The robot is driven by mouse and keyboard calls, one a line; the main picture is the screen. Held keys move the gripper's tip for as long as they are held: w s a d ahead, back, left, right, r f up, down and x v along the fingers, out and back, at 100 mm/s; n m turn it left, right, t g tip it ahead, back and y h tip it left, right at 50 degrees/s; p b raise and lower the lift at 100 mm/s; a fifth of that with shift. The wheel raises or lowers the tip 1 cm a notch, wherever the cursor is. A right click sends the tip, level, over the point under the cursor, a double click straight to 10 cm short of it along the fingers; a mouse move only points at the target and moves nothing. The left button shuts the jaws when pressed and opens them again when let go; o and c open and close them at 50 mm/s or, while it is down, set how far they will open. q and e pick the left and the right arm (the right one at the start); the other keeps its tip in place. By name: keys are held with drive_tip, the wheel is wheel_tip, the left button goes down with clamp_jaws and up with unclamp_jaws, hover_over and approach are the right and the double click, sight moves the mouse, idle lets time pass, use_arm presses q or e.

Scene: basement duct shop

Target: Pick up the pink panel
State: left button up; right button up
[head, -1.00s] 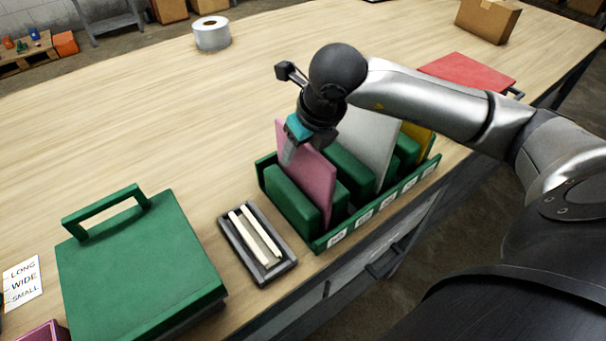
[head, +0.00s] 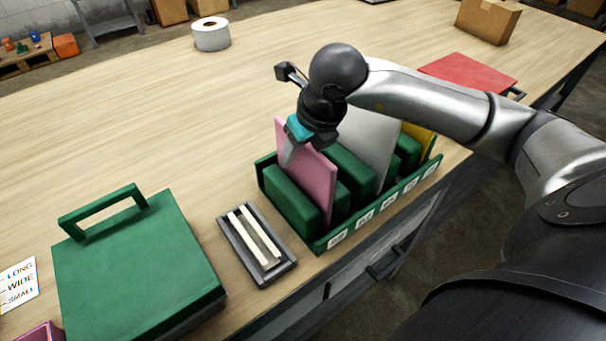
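The pink panel (head: 313,185) stands upright in the first gap of a green slotted rack (head: 318,243), between green dividers. My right gripper (head: 291,155) is at the panel's upper left edge, pointing down. My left gripper is not in view.
A white panel (head: 368,145) and a yellow panel (head: 417,135) stand further along the rack. A grey tray (head: 232,244) with pale strips and a green case (head: 135,265) with a handle lie to the left. A red panel (head: 468,72) lies behind the arm.

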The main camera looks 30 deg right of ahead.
clamp_jaws()
idle(1.2)
